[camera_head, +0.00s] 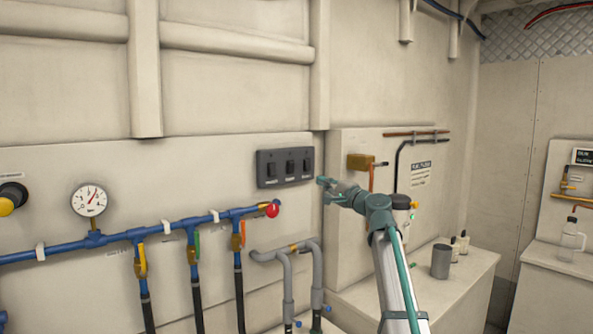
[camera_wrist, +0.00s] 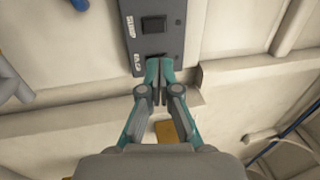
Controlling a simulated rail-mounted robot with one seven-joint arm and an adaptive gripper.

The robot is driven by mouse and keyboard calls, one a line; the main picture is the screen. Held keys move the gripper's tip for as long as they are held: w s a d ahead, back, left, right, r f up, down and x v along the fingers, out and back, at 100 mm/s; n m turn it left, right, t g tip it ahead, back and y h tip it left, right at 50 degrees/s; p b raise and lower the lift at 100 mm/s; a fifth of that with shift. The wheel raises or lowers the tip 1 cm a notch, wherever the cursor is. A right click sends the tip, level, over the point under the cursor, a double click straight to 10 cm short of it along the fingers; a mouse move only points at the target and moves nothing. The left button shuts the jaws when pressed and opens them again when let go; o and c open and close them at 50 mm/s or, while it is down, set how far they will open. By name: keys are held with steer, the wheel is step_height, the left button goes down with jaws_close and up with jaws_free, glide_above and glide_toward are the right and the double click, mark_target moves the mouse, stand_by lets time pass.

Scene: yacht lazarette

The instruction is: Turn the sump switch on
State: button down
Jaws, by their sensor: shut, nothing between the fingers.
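A dark switch panel (camera_head: 285,150) with three rocker switches in a row is on the wall left of my gripper. Its labels are too small to read in the head view. In the wrist view the panel (camera_wrist: 170,40) runs off the top edge, and a label that seems to read SUMP (camera_wrist: 129,25) sits beside a dark rocker (camera_wrist: 153,24). That appears to be the middle switch (camera_head: 290,167). I cannot tell which way it is tilted. My gripper (camera_head: 323,182) is shut and empty, its fingertips (camera_wrist: 160,78) at the panel's right end, partly hiding the end switch. Contact is unclear.
A blue pipe (camera_head: 160,228) with a gauge (camera_head: 90,199), several valves and a red knob (camera_head: 272,210) runs below and left of the panel. A brass-coloured fitting (camera_head: 360,161) and pipes are to the right. A grey cylinder (camera_head: 441,261) stands on the ledge beyond my arm.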

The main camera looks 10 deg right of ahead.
mark_target(292, 165)
steer(key=shift+w, duration=0.1)
steer(key=p+x, duration=0.2)
steer(key=x, duration=0.4)
steer(key=p+x, duration=0.2)
steer(key=x, duration=0.4)
steer(key=shift+w+a+r+p, duration=0.15)
steer(key=shift+w+r+p, duration=0.15)
steer(key=shift+p, duration=0.1)
steer(key=shift+w+a, duration=0.3)
steer(key=shift+w, duration=0.15)
